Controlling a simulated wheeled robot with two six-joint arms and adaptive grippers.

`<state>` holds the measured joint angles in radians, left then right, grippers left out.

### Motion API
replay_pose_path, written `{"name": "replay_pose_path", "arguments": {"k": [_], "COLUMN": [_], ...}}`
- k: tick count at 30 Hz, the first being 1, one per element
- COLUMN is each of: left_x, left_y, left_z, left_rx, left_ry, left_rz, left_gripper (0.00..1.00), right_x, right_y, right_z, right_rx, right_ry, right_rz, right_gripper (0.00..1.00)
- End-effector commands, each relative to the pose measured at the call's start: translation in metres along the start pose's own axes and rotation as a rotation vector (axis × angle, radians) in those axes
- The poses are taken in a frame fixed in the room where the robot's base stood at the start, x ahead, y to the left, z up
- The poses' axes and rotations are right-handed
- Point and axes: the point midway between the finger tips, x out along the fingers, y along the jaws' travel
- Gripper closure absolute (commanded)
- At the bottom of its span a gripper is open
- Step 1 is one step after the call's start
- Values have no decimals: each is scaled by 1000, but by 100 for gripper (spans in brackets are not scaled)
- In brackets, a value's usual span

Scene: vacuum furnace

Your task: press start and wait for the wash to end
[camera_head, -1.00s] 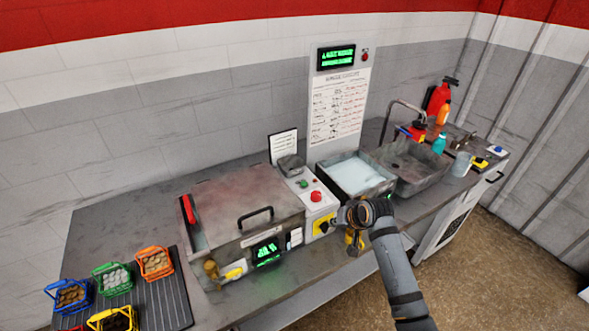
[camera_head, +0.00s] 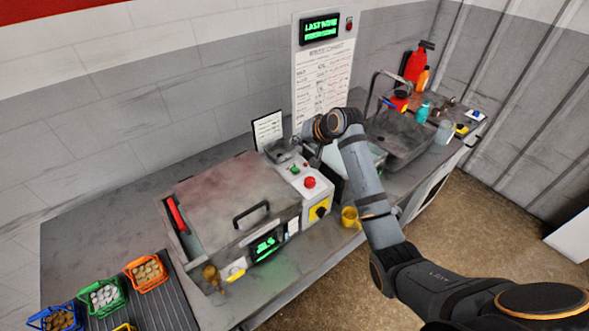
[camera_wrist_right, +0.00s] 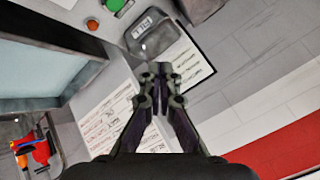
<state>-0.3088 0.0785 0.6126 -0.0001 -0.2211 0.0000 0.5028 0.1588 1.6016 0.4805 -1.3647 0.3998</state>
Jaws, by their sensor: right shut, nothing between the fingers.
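The washer (camera_head: 215,200) has its lid down, with a black handle (camera_head: 251,213) and a green-lit display (camera_head: 264,246) on its front. The green button also shows at the top of the right wrist view (camera_wrist_right: 113,6). My right gripper (camera_head: 299,148) is shut and empty above the panel's back end, near a grey tray-like box. In the wrist view its fingertips (camera_wrist_right: 161,70) are apart from the green button. My left gripper is out of view.
A wall display (camera_head: 320,29) shows green text above a printed chart (camera_head: 322,78). A basin (camera_head: 398,136), bottles (camera_head: 415,64) and a yellow cup (camera_head: 349,217) are to the right. Colored baskets (camera_head: 104,297) sit on a dark ribbed mat at front left.

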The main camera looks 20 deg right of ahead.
Motion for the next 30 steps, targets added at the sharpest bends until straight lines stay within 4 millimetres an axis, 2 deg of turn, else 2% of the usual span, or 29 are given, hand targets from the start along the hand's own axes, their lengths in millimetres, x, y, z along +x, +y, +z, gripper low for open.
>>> {"name": "replay_pose_path", "arguments": {"k": [9,19,30], "left_x": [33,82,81], "left_y": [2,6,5], "left_z": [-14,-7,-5], "left_rx": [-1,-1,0], "left_ry": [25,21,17], "left_rz": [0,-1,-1], "left_gripper": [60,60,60], "right_x": [20,49,61], "right_y": [15,36,44], "right_z": [15,36,45], "right_rx": [0,0,0], "right_ry": [0,0,0], "right_rz": [0,1,0], "right_gripper": [100,100,100]}}
